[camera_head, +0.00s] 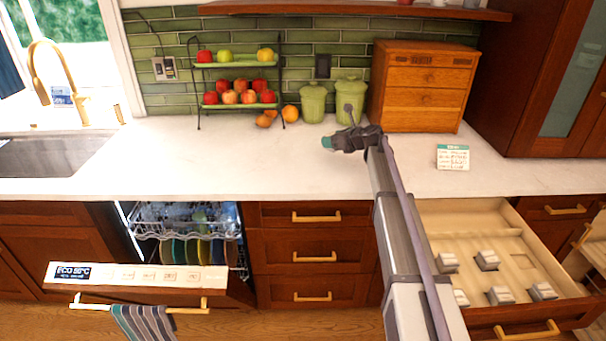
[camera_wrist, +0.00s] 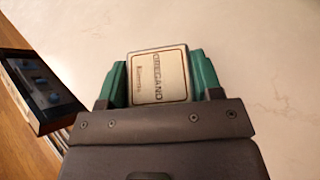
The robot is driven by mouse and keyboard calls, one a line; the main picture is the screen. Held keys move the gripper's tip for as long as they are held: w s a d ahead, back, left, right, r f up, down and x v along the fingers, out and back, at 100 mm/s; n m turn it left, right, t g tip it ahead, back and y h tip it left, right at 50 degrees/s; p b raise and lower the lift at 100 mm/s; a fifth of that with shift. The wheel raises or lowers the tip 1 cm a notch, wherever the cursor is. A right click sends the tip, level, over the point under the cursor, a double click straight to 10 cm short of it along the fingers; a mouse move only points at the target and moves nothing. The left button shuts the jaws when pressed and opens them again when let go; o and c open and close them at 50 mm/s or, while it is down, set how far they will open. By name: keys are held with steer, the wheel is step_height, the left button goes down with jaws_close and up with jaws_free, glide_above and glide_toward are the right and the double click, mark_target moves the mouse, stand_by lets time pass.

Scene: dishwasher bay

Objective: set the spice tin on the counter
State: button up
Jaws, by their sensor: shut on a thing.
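The spice tin (camera_wrist: 158,76) is a small pale square-topped tin lettered OREGANO. In the wrist view it sits between the two green fingers of my gripper (camera_wrist: 160,82), which is shut on it. In the head view my gripper (camera_head: 328,142) is over the white counter (camera_head: 240,165), in front of the fruit rack and canisters. The tin cannot be made out in the head view. I cannot tell whether its base touches the counter.
An open drawer (camera_head: 500,222) at right holds several small tins. The dishwasher (camera_head: 190,225) stands open below the counter. A fruit rack (camera_head: 238,97), green canisters (camera_head: 313,103), a wooden box (camera_head: 422,88) and a card (camera_head: 453,157) are on the counter. The counter's left middle is clear.

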steer(key=shift+s+a, duration=0.1)
steer(key=shift+a, duration=0.1)
steer(key=shift+d+f+n+y, duration=0.1)
steer(key=shift+d+n+y, duration=0.2)
steer(key=b, duration=0.7)
glide_above(333, 173)
step_height(333, 173, down, 7)
steer(key=shift+r, duration=0.3)
step_height(333, 173, down, 4)
steer(key=b, duration=0.3)
steer(key=shift+r, duration=0.35)
steer(key=shift+f, duration=0.25)
steer(key=o, duration=1)
steer(key=shift+r, duration=0.35)
steer(key=p+v, duration=0.4)
steer(key=v, duration=0.6)
steer(key=shift+s+d+r+p, duration=0.2)
steer(key=shift+d+r+p, duration=0.05)
steer(key=shift+r+p, duration=0.1)
steer(key=shift+s+d+r, duration=0.1)
steer(key=shift+s+d, duration=0.25)
